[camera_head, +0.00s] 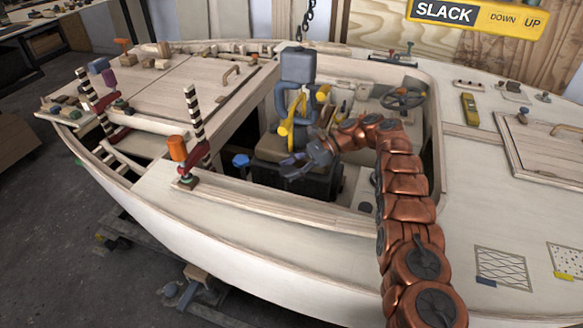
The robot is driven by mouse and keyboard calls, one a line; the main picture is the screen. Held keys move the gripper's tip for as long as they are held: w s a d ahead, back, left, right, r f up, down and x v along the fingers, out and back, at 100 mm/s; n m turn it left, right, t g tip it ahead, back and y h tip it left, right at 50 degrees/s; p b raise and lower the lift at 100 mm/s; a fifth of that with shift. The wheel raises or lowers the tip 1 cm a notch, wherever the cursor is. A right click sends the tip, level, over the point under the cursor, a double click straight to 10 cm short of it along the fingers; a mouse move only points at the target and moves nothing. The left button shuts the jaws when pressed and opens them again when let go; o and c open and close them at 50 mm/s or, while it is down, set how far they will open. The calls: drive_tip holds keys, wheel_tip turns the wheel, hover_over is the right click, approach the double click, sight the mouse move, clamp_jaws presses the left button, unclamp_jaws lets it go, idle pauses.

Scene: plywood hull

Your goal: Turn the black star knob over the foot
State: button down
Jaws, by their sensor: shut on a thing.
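My gripper (290,165) reaches into the cockpit from the right, at the end of my copper arm. Its grey fingers are shut on a small dark thing in front of the seat. It is at the place of the black star knob, but its star shape is hidden by the fingers and too small to make out. The foot below cannot be told apart from the black seat base (322,187).
A blue knob (240,160) stands left of my gripper. A clamp with an orange handle (177,148) and a striped post (194,117) stand on the left coaming. A steering wheel (404,97) is at the right back. My arm crosses the cockpit's right edge.

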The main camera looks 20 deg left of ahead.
drive_tip(key=shift+s+f, duration=0.15)
drive_tip(key=c, duration=0.8)
unclamp_jaws()
